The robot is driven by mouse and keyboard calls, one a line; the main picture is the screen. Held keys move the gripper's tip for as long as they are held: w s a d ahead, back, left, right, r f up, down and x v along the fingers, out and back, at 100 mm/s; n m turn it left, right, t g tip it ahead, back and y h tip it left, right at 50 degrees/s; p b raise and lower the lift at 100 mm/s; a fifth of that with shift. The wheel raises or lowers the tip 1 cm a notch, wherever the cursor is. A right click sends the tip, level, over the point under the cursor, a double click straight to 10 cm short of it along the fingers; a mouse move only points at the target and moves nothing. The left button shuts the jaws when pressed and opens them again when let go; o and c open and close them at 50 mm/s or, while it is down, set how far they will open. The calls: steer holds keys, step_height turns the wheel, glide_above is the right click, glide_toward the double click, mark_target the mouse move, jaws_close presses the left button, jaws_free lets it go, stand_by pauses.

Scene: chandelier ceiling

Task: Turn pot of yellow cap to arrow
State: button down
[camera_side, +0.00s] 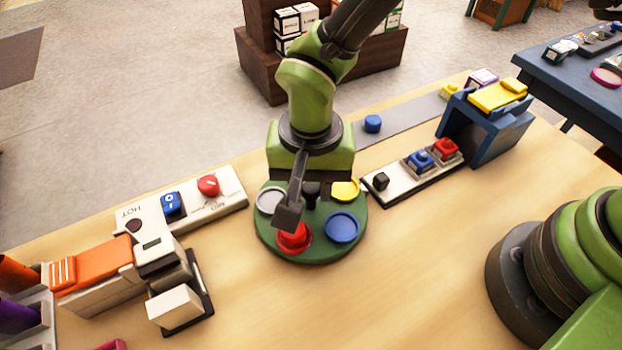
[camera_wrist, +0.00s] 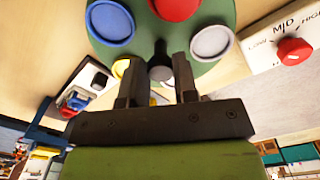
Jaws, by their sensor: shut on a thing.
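A round green turntable (camera_side: 310,250) sits on the wooden table. It carries a yellow cap (camera_side: 345,190) at its back right, a blue one (camera_side: 342,228) at its front right, a red one (camera_side: 293,238) at its front and a grey one (camera_side: 270,200) at its left. My gripper (camera_wrist: 158,62) points down over the middle and is shut on the black centre knob (camera_wrist: 160,70), which stands between its fingers. In the wrist view the yellow cap (camera_wrist: 121,68) is partly hidden behind a finger. I cannot make out an arrow.
A white panel (camera_side: 232,185) with a blue switch and a red knob (camera_side: 208,185) lies left. A button strip (camera_side: 407,185) and a blue stand (camera_side: 490,140) are right. An orange device (camera_side: 95,270) stands front left. The table's front middle is clear.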

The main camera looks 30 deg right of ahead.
mark_target(311, 189)
steer(key=shift+r, duration=0.1)
stand_by(0.4)
steer(key=c, duration=0.9)
jaws_free()
step_height(311, 189, up, 10)
steer(key=shift+f, duration=0.1)
